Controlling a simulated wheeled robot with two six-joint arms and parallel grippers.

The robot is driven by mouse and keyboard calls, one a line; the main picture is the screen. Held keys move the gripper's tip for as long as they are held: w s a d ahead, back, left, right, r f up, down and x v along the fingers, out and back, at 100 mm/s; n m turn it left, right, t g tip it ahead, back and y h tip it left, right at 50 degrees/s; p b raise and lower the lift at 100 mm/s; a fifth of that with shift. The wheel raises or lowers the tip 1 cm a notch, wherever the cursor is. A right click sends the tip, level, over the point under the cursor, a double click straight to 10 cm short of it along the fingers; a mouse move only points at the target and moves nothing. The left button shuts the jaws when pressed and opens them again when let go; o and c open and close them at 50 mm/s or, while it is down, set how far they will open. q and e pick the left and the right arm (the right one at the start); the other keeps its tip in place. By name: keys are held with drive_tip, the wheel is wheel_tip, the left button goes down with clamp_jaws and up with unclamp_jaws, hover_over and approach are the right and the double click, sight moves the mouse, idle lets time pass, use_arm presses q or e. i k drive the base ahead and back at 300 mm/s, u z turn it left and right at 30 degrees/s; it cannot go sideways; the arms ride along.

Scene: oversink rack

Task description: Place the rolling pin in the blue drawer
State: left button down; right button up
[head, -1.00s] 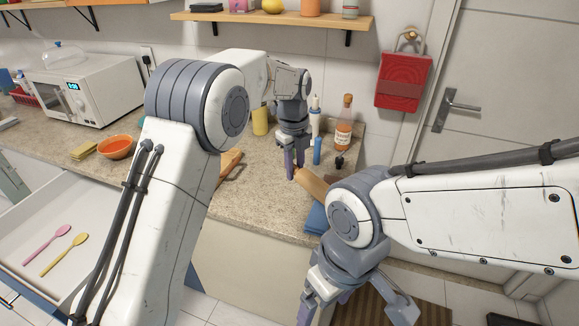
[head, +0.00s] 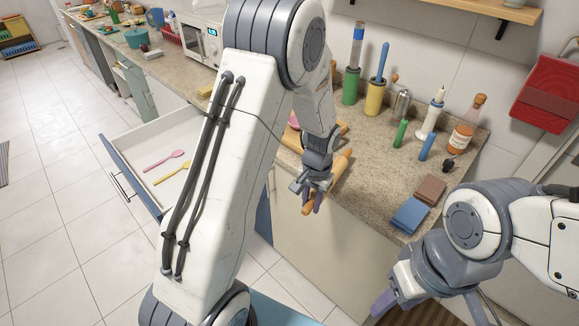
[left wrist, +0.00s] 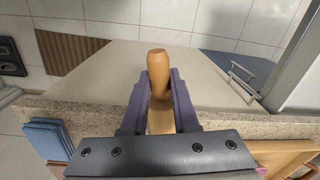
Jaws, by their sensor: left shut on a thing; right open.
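The wooden rolling pin (head: 342,165) is held in my left gripper (head: 312,200), off the front edge of the counter. In the left wrist view the rolling pin (left wrist: 158,66) sits between the purple fingers (left wrist: 160,92), with its rounded end sticking out beyond them. The blue drawer (head: 127,176) is pulled open to the left of my left arm; its inside is white and holds a pink spoon (head: 163,160) and a yellow spoon (head: 171,173). My left arm hides the drawer's right part. My right gripper (head: 428,306) is open and empty at the lower right.
A wooden board lies on the counter behind the left gripper. Bottles, including an amber one (head: 467,128), and utensil holders stand along the wall. The drawer's front part has free room.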

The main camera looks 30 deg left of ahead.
sight(187, 161)
drive_tip(key=k, duration=0.5)
drive_tip(key=u, duration=0.95)
drive_tip(key=i, duration=1.55)
drive_tip(key=u, duration=0.85)
